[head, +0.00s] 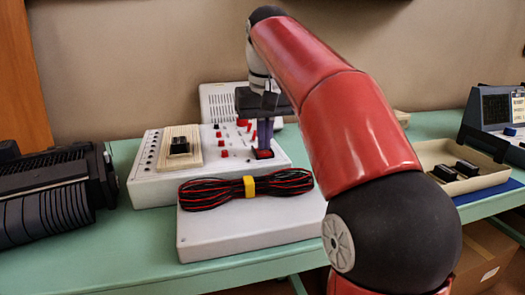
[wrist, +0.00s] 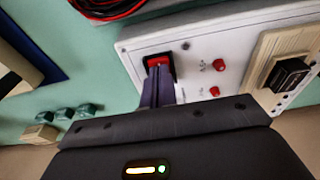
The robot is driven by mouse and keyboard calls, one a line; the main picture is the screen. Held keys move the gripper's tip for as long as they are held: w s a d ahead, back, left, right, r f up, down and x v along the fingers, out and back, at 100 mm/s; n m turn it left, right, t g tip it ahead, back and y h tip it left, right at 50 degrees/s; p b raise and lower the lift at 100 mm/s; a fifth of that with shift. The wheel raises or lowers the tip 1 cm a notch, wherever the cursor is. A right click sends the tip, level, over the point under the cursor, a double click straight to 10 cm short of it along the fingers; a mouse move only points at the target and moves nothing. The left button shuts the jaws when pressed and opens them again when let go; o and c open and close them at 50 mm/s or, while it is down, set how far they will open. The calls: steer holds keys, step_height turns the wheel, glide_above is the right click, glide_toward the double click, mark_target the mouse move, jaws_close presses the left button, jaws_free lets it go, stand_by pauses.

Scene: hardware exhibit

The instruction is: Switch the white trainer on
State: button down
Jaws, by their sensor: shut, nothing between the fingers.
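The white trainer (head: 165,186) is a flat white box with red knobs, sockets and a cream breadboard, standing on the green bench. Its red rocker switch (head: 264,154) in a black frame is near the panel's right front corner. My gripper (head: 264,146) is shut and empty, pointing down with its fingertips at the switch. In the wrist view, the fingertips (wrist: 158,72) overlap the lower part of the red switch (wrist: 158,61). I cannot tell whether they touch it or which way the rocker is tipped.
A white case (head: 245,232) with a coiled red and black cable (head: 225,190) lies in front of the trainer. A dark ribbed device (head: 55,195) stands at left. A cream tray (head: 440,155) with black parts and a blue-grey instrument (head: 490,110) are at right.

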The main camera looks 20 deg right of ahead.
mark_target(265, 153)
steer(key=shift+f, duration=0.35)
step_height(265, 153, up, 3)
steer(key=p, duration=0.2)
steer(key=shift+p, duration=0.3)
steer(key=shift+r, duration=2)
steer(key=shift+s, duration=0.1)
